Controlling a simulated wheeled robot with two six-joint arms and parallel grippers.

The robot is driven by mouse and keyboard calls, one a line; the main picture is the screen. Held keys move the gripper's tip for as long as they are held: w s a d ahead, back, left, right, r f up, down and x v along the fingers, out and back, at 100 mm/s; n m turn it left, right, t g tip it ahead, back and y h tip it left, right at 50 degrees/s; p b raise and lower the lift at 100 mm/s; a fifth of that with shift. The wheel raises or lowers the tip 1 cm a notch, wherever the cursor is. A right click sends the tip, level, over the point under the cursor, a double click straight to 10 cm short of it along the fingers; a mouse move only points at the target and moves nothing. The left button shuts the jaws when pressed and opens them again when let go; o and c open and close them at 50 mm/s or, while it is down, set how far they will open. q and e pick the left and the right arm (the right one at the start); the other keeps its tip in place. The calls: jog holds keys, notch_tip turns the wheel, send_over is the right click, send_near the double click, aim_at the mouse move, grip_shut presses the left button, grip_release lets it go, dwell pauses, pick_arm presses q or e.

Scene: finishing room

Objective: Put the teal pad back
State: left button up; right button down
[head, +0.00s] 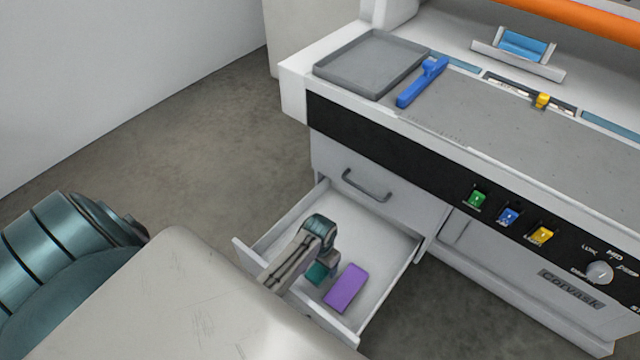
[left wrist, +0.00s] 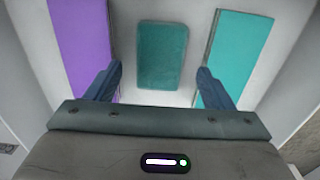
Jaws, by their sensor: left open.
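The teal pad (left wrist: 162,56) is a dark teal rounded rectangle lying on the white floor of the open drawer (head: 385,240). My left gripper (left wrist: 160,76) is open above it, with the pad between and a little beyond the two fingertips in the left wrist view. I cannot tell whether the fingers touch anything. In the head view, my left gripper (head: 322,258) reaches down into the drawer and a teal patch (head: 317,273) shows beside it, partly hidden. My right gripper is in neither view.
A purple block (head: 345,288) lies in the drawer on one side of the pad, a lighter teal block (left wrist: 240,55) on the other. Drawer walls are close around. On the bench above are a grey tray (head: 371,63) and a blue tool (head: 422,82).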

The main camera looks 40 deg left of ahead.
aim_at(320, 269)
pick_arm(q)
notch_tip(320, 269, up, 9)
jog(key=p, duration=0.1)
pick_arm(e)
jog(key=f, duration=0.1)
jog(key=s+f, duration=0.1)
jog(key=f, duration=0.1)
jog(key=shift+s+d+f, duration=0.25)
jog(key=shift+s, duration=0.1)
